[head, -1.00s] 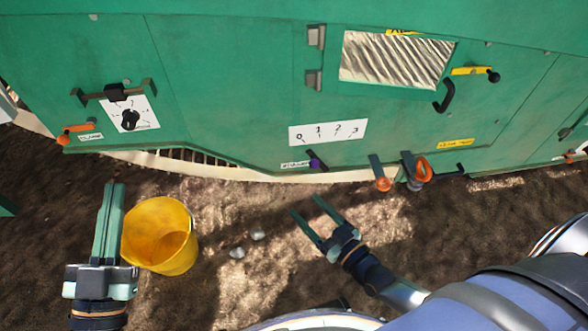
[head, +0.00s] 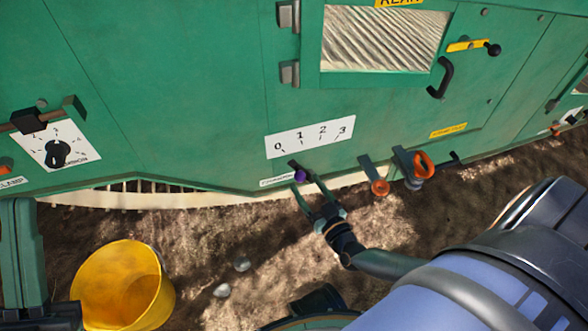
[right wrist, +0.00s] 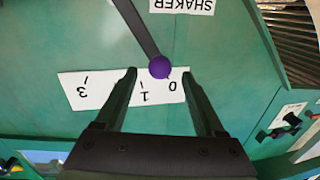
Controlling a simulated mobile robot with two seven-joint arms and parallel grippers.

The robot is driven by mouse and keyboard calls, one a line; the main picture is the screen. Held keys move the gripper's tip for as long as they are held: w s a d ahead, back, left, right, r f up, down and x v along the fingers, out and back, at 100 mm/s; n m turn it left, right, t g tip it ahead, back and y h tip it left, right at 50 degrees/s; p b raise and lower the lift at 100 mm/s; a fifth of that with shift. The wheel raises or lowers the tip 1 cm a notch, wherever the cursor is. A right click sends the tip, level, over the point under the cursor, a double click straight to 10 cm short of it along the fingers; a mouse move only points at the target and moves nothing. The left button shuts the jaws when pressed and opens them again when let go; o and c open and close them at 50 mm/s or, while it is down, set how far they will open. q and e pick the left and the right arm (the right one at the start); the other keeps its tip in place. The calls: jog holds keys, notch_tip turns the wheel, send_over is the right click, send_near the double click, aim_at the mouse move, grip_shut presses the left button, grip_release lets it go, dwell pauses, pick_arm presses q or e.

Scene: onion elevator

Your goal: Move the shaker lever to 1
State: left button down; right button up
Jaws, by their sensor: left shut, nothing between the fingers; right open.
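The shaker lever's round purple knob (head: 300,176) sits at the lower edge of the green machine, below the white 0-to-3 scale (head: 322,132). In the right wrist view the knob (right wrist: 159,67) ends a dark lever arm (right wrist: 137,28) and appears in front of the upside-down scale, between 0 and 1. My right gripper (head: 307,183) is open, its fingertips on either side of the knob; I cannot tell whether they touch it. Its fingers also show in the right wrist view (right wrist: 159,80). My left gripper (head: 18,203) is shut and empty at the left edge.
A yellow bucket (head: 124,287) stands on the soil near my left gripper. A dial (head: 57,152) is at the left. Soil between the bucket and right arm is mostly clear.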

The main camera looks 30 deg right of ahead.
aim_at(295, 168)
jog(key=w, duration=0.2)
jog(key=w+b, duration=0.1)
jog(key=w, duration=0.1)
jog(key=w+b, duration=0.1)
jog(key=w, duration=0.1)
jog(key=shift+d+f, duration=0.1)
jog(key=shift+d, duration=0.15)
jog(key=shift+w, duration=0.6)
jog(key=shift+a, duration=0.15)
grip_shut()
